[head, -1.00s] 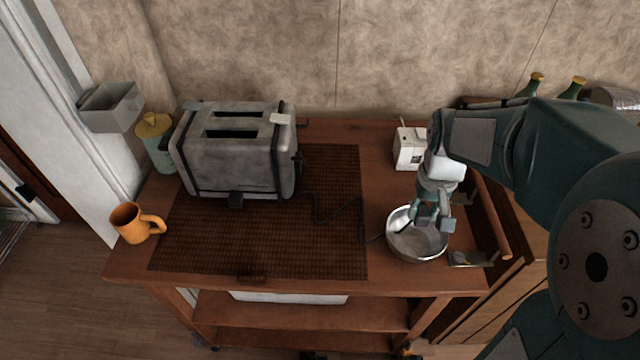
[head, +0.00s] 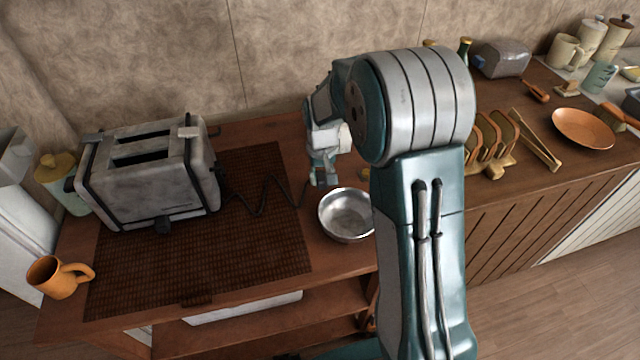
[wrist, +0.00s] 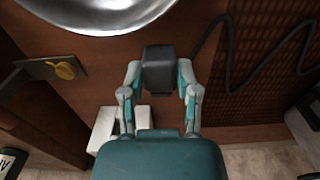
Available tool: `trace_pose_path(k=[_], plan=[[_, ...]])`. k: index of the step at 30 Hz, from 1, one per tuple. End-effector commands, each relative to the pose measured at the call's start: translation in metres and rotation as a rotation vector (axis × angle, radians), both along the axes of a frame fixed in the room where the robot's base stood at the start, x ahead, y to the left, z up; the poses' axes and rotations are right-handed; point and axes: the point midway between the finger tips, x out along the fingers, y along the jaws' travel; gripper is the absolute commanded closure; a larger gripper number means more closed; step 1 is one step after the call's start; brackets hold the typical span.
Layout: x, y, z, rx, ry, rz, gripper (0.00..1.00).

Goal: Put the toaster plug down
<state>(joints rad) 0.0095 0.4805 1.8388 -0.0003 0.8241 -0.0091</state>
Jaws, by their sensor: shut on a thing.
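The toaster (head: 150,178) is grey with dark trim and stands at the left on the cart top (head: 270,130). Its dark cord (head: 262,200) zigzags right over the brown woven mat (head: 250,262) towards my gripper (head: 323,180). In the wrist view my gripper (wrist: 160,82) is shut on the dark, block-shaped toaster plug (wrist: 160,68), with the cord (wrist: 210,40) running off to the right. It holds the plug behind the metal bowl (head: 347,228), near the mat's right edge. In the head view the plug is mostly hidden by the fingers. I cannot tell whether it touches the wood.
The bowl also shows in the wrist view (wrist: 95,12), close to the plug. A white box (wrist: 103,128) stands by my gripper. An orange mug (head: 55,278) and a yellow-lidded jar (head: 62,180) stand at the left. A toast rack (head: 487,135) is on the right counter.

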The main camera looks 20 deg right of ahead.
Motion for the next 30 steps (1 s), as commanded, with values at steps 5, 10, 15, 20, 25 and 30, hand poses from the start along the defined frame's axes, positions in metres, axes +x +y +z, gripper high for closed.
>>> trace_pose_path(k=[5, 10, 15, 20, 25, 30], plan=[[0.009, 0.002, -0.011, 0.0, 0.0, 0.001, 1.0], [0.007, 0.002, -0.037, 0.0, 0.001, 0.0, 1.0], [0.008, 0.002, -0.039, 0.0, -0.002, 0.0, 1.0], [0.008, 0.002, -0.041, 0.0, -0.001, 0.0, 1.0], [0.007, 0.002, -0.041, 0.0, -0.001, 0.0, 0.24], [0.008, 0.002, -0.041, 0.0, -0.001, 0.0, 0.24]])
